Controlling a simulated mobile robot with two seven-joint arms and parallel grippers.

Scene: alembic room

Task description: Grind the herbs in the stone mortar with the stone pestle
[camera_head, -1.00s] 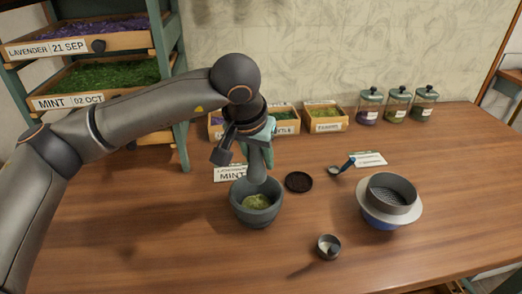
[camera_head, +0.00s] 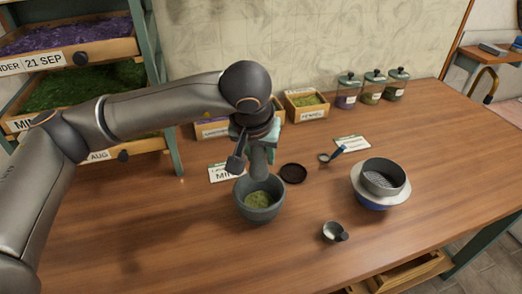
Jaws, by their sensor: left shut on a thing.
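The grey stone mortar (camera_head: 259,211) stands on the wooden table, with crushed green herbs (camera_head: 258,199) in its bowl. The grey stone pestle (camera_head: 259,161) is upright above the back part of the mortar, its lower end at or just over the herbs; I cannot tell if it touches them. My left gripper (camera_head: 255,146) is shut on the upper part of the pestle, over the mortar. The arm hides part of the grip. My right gripper is not in view.
A sieve on a bowl (camera_head: 381,182) stands to the right. Lidded jars (camera_head: 373,88) and herb boxes (camera_head: 306,106) line the back. A drying rack (camera_head: 76,57) stands at left.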

